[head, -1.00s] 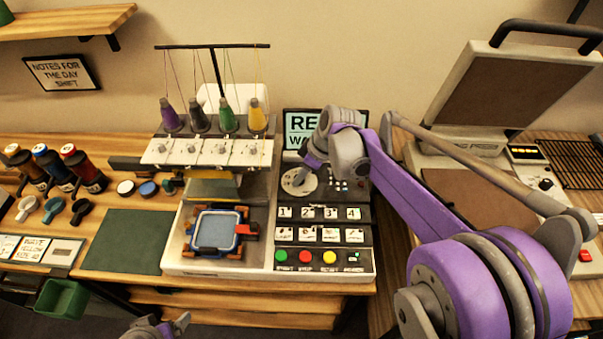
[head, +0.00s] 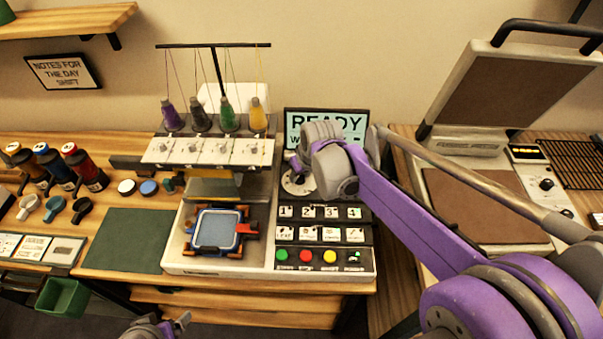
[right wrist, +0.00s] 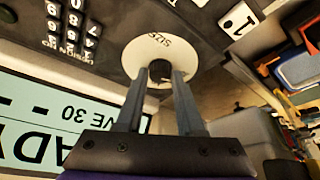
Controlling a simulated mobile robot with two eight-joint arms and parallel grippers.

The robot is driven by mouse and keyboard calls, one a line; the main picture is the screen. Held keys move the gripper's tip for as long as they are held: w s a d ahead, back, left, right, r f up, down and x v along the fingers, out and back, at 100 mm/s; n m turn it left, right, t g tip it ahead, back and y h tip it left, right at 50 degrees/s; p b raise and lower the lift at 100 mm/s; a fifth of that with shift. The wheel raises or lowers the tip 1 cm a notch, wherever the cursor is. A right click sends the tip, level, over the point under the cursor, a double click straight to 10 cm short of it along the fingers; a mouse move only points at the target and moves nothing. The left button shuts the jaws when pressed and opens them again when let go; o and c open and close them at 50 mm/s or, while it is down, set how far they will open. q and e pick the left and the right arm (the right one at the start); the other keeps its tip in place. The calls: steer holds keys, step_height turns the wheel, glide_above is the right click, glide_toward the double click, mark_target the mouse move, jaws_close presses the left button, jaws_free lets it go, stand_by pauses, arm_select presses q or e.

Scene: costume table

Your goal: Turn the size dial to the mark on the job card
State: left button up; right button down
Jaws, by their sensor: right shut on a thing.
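The size dial is a pale disc with a dark centre knob and the word SIZE; it is partly hidden behind my right arm in the head view (head: 292,187) and plain in the right wrist view (right wrist: 183,50). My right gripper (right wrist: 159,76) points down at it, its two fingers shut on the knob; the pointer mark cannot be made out. A row of printed cards (head: 33,247) lies at the far left, one of them perhaps the job card; the print is too small to read surely. My left gripper (head: 180,322) is at the bottom edge, mostly out of frame.
The embroidery machine's screen (head: 326,120) reads READY, with a 30 below. Numbered buttons (head: 320,212) and coloured buttons (head: 305,256) lie in front of the dial. A hooped frame (head: 216,231) is left of them. An open heat press (head: 500,110) stands right.

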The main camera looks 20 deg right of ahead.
steer(key=m, duration=0.2)
steer(key=m+h, duration=0.1)
steer(key=shift+a+m+h, duration=0.2)
steer(key=shift+m+h, duration=0.1)
steer(key=shift+m, duration=0.1)
steer(key=shift+a+m+g+h, duration=0.1)
steer(key=shift+m+g+h, duration=0.2)
steer(key=shift+m, duration=0.8)
steer(key=shift+m+g+h, duration=0.2)
steer(key=shift+m+h, duration=0.2)
steer(key=shift+m, duration=0.7)
steer(key=c, duration=0.5)
jaws_free()
steer(key=shift+c, duration=0.2)
